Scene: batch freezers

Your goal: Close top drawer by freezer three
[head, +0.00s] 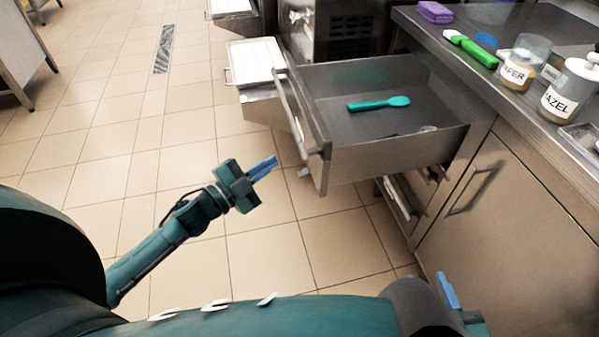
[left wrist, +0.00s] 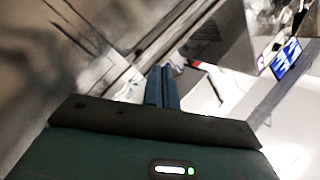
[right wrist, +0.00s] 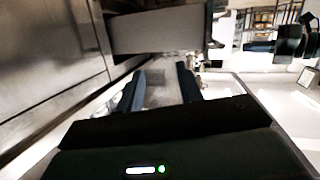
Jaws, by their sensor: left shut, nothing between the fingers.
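The top drawer (head: 400,150) is pulled far out below the counter in the head view. A teal spoon-like utensil (head: 378,104) and a small clear item (head: 428,128) lie inside it. Its front panel, with a long bar handle (head: 290,112), faces left. My left gripper (head: 265,168) is shut and empty, left of the drawer front and apart from it. Its closed fingers also show in the left wrist view (left wrist: 162,86). My right gripper (right wrist: 160,85) is open and empty in the right wrist view. In the head view only part of it (head: 447,290) shows, low in front of the cabinet.
The counter (head: 440,32) holds a purple sponge (head: 435,12), a green brush (head: 478,52) and labelled jars (head: 562,92). A lower drawer (head: 400,205) sits beneath the open one. A white-topped open drawer (head: 255,58) stands further back. The tiled floor at left is clear.

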